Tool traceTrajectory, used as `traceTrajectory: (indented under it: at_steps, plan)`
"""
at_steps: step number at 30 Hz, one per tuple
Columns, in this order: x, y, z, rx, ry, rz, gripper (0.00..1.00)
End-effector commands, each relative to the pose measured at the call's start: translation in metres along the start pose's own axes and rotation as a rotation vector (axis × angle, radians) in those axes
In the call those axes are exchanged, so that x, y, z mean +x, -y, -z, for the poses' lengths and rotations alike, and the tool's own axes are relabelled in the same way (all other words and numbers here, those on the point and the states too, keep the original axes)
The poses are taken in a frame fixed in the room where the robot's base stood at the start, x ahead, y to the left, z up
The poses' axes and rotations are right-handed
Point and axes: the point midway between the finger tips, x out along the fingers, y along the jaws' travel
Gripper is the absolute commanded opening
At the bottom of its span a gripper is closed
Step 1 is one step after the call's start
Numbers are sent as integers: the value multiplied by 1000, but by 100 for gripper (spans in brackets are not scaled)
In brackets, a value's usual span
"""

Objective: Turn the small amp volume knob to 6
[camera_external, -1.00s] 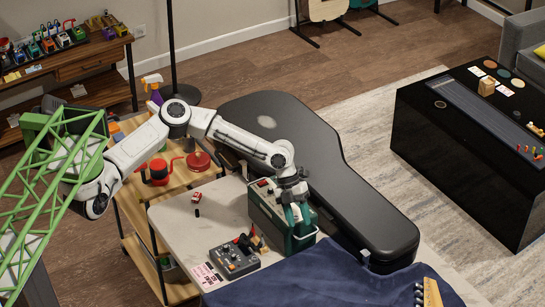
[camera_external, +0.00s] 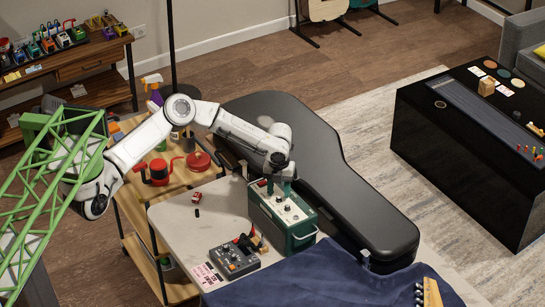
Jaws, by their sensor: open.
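The small green amp (camera_external: 265,221) stands on the workbench (camera_external: 172,222) with its pale control panel facing up. Small dark knobs (camera_external: 287,207) show on the panel; their pointers and numbers are too small to read. My gripper (camera_external: 279,189) points down at the amp's far left end, fingers apart, with nothing seen between them. The fingertips are at or just above the panel's far end; I cannot tell whether they touch a knob there.
A black guitar case (camera_external: 355,195) lies close behind and right of the amp. A grey pedal (camera_external: 234,257) sits in front left, and a blue cloth (camera_external: 320,280) covers the front right. A small red item (camera_external: 196,196) lies on the open bench left of the amp.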

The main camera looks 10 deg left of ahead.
Motion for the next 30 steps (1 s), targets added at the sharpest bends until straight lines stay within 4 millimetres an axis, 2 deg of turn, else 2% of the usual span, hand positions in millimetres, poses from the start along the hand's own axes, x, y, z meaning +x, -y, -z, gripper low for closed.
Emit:
traceTrajectory:
  at_steps: [6,15,30]
  plan:
    - [18,0,0,0,-1,0,45]
    - [20,0,0,0,0,1,45]
    - [19,0,0,0,-1,1,0]
